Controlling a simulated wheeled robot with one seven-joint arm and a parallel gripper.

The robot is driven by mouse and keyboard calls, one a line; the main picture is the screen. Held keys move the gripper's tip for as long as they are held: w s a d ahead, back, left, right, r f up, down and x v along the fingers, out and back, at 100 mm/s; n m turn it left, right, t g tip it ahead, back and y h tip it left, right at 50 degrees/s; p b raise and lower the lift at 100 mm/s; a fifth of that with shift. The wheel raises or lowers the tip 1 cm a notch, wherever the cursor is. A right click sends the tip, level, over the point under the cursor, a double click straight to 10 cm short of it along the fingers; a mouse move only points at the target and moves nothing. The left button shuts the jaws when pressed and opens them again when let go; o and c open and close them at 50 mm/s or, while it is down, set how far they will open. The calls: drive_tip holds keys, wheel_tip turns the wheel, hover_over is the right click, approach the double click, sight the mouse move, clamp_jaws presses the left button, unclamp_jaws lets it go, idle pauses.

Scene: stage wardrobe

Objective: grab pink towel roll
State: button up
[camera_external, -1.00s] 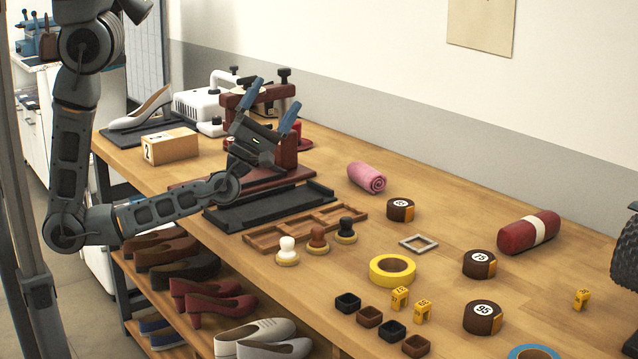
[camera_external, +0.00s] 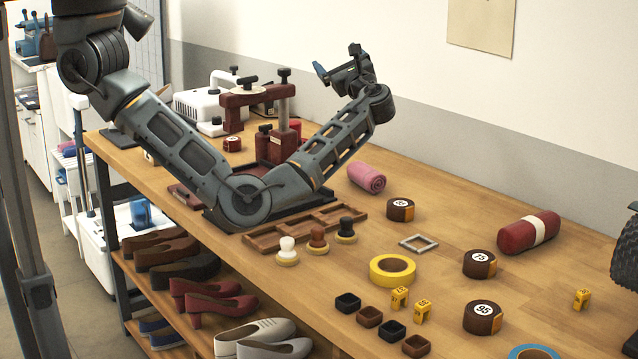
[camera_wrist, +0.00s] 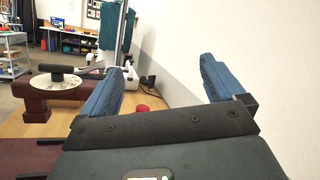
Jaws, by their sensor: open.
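The pink towel roll (camera_external: 366,177) lies on its side on the wooden bench, just right of my forearm in the external view. My gripper (camera_external: 337,62) is raised above and behind the roll, near the wall, pointing away to the upper left. In the wrist view my gripper (camera_wrist: 160,85) shows two blue fingers spread wide with nothing between them. The pink roll is not visible in the wrist view.
A dark red press (camera_external: 262,105) stands left of my gripper. A wooden divided tray (camera_external: 305,229) lies below my forearm. A yellow tape roll (camera_external: 392,270), number reels (camera_external: 400,209) and a red roll (camera_external: 528,232) lie to the right.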

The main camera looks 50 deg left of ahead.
wheel_tip(320, 180, down, 8)
drive_tip(key=w+d+g+h+b, duration=0.2)
drive_tip(key=w+h+b, duration=0.1)
drive_tip(key=b, duration=0.1)
drive_tip(key=m+g+h+b, duration=0.1)
drive_tip(key=m+h+b, duration=0.15)
drive_tip(key=b, duration=0.75)
hover_over(371, 179)
wheel_tip(371, 179, down, 13)
drive_tip(key=shift+m+h, duration=0.85)
drive_tip(key=shift+h, duration=0.1)
drive_tip(key=d+f+b, duration=0.1)
drive_tip(key=d, duration=0.1)
drive_tip(key=d+f+b, duration=0.2)
drive_tip(key=d, duration=0.1)
drive_tip(key=d+f+b, duration=0.1)
drive_tip(key=d, duration=0.1)
drive_tip(key=shift+w+d+f, duration=0.3)
drive_tip(key=shift+w, duration=0.05)
drive_tip(key=b+x, duration=0.1)
drive_tip(key=x, duration=1)
drive_tip(key=shift+a, duration=0.35)
drive_tip(key=c, duration=1.1)
